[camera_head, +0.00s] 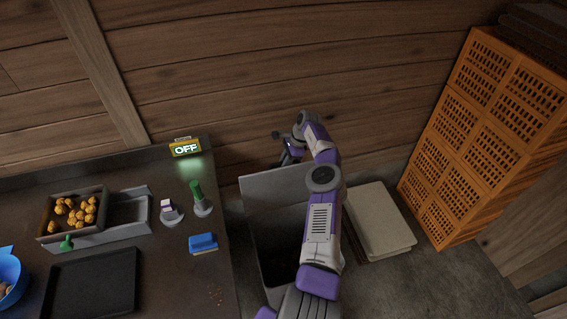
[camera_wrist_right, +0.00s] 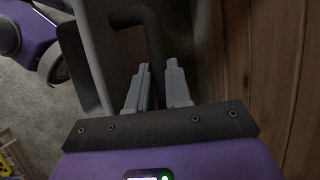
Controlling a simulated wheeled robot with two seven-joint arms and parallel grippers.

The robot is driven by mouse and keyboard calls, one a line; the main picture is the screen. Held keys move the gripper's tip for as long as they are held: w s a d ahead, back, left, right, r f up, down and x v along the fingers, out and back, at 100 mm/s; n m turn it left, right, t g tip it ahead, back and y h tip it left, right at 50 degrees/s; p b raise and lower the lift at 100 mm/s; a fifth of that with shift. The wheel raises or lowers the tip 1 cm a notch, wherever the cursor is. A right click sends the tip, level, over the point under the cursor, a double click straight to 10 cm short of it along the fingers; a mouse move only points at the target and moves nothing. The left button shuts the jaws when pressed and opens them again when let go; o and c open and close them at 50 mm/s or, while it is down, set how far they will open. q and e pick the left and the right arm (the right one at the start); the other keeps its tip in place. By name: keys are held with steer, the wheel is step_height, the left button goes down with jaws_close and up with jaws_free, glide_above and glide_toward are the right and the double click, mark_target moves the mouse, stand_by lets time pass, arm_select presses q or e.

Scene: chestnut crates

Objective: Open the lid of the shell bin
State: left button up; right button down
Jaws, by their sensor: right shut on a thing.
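The shell bin (camera_head: 256,262) is a grey box on the floor to the right of the worktable. Its grey lid (camera_head: 268,196) stands raised at the back, with the dark inside showing below it. My right arm reaches over the bin and hides its right part. My right gripper (camera_head: 284,150) is at the lid's upper edge. In the right wrist view the gripper (camera_wrist_right: 158,78) is shut on a dark bent handle (camera_wrist_right: 152,38), which runs between its fingers. My left gripper is not in view.
The worktable (camera_head: 165,275) holds a tray of chestnuts (camera_head: 47,228), a black tray (camera_head: 92,285), a blue brush-like block (camera_head: 203,243) and an OFF sign (camera_head: 185,147). Pale sacks (camera_head: 378,215) and stacked orange crates (camera_head: 480,140) stand right. A plank wall (camera_head: 270,70) is close behind.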

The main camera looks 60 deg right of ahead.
steer(key=shift+s+f, duration=0.2)
steer(key=shift+f, duration=0.2)
steer(key=c, duration=1.3)
jaws_free()
steer(key=shift+c, duration=0.2)
steer(key=shift+o, duration=1.4)
steer(key=shift+w+d, duration=0.1)
steer(key=shift+d, duration=0.1)
steer(key=shift+a+r, duration=0.1)
steer(key=shift+r, duration=0.05)
steer(key=shift+p+v, duration=0.65)
steer(key=shift+v, duration=3.1)
